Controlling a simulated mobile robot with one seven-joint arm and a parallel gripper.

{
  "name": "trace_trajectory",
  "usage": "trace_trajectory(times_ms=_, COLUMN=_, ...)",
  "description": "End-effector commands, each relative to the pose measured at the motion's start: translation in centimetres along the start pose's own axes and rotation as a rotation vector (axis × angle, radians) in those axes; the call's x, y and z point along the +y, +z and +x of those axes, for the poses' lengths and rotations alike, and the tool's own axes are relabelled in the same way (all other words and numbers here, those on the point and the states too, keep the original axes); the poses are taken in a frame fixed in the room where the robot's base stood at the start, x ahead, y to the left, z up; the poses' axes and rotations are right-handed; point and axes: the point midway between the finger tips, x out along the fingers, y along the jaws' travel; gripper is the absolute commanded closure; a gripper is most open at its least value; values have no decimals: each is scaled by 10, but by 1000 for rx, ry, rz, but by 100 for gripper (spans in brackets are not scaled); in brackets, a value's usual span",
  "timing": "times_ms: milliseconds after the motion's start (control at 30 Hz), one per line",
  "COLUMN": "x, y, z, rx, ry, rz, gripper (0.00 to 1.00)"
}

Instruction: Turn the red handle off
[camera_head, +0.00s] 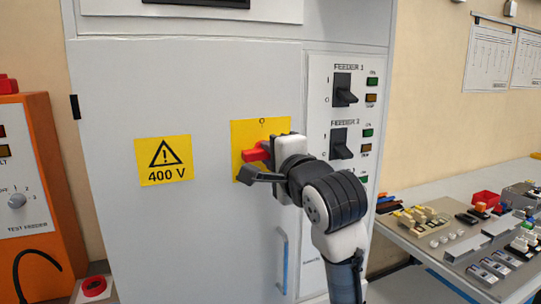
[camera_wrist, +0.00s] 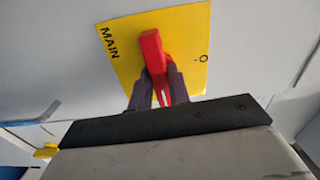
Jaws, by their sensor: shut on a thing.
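The red handle (camera_head: 256,153) sits on a yellow plate (camera_head: 241,134) on the grey cabinet door. It lies roughly sideways in the head view, with an O mark above it on the plate. My gripper (camera_head: 268,160) reaches it from the right and covers part of the handle and plate. In the wrist view the handle (camera_wrist: 152,48) stands between the two dark fingers (camera_wrist: 157,86), which are shut on it. The yellow plate (camera_wrist: 190,30) there shows MAIN on the left and O on the right.
A yellow 400 V warning sign (camera_head: 163,160) is left of the plate. Feeder switches (camera_head: 343,92) are on the right panel, and a blue door pull (camera_head: 282,260) is below my gripper. An orange test feeder box (camera_head: 40,190) stands left, a parts table (camera_head: 410,232) right.

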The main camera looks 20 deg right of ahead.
Motion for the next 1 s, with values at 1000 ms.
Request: trace_trajectory(times_ms=1000, x=2, y=0, z=0, rx=-1, ry=1, rz=-888, gripper=100)
